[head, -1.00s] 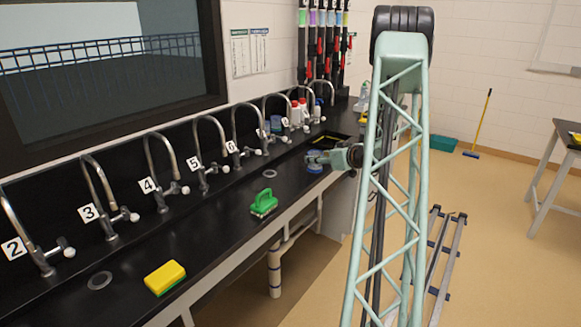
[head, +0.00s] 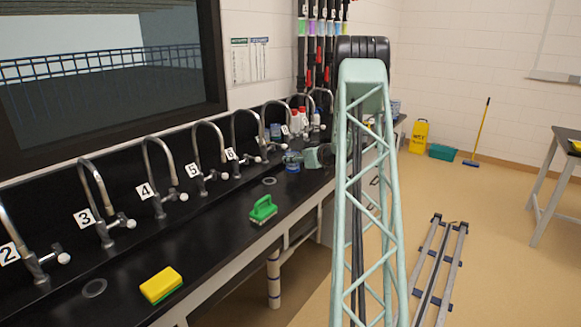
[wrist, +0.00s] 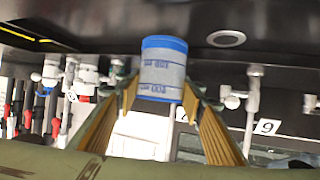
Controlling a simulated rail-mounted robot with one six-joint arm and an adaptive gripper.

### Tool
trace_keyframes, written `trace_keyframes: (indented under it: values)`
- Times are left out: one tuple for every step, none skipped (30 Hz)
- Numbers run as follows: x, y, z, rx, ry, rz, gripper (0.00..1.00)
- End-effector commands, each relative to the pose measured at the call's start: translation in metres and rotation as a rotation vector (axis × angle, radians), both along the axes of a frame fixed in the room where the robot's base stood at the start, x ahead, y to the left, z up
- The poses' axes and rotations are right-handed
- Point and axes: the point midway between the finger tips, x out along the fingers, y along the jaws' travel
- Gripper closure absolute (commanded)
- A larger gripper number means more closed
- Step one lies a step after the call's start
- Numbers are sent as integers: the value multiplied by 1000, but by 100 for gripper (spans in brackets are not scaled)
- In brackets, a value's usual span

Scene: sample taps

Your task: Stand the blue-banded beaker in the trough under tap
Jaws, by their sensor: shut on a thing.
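The blue-banded beaker (wrist: 163,70) is clear with a blue rim and blue markings. My gripper (wrist: 160,97) is shut on it, with one finger on each side. Part of a dark recess with a yellow edge, perhaps the trough (wrist: 38,38), shows at the upper left of the wrist view. My arm hides that area in the head view.
Numbered taps line the back of the bench. A round drain (head: 269,181) is left of the beaker. Bottles (head: 299,119) stand at the far back, partly hidden.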

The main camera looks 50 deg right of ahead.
Motion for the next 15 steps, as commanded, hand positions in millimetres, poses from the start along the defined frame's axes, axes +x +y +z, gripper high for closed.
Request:
trace_keyframes:
  values:
    - [6, -1, -1, -2, 1, 1, 72]
    - [9, -2, -1, -2, 1, 1, 72]
    - [13, -2, -2, -2, 1, 1, 72]
    - [15, -3, -2, -1, 0, 0, 72]
    - [16, -3, -2, -1, 0, 0, 72]
    - [18, -3, -2, 0, 0, 0, 72]
    - [19, -3, -2, 0, 0, 0, 72]
    - [20, -3, -2, 0, 0, 0, 72]
    - [20, -3, -2, 0, 0, 0, 72]
    - [20, -3, -2, 0, 0, -1, 72]
    - [20, -4, -2, 0, 0, -1, 72]
    - [20, -4, -2, 0, 0, -1, 72]
    - [20, -4, -2, 0, 0, -1, 72]
    - [20, -4, -2, 0, 0, -1, 72]
    - [20, -3, -2, 0, 0, -1, 72]
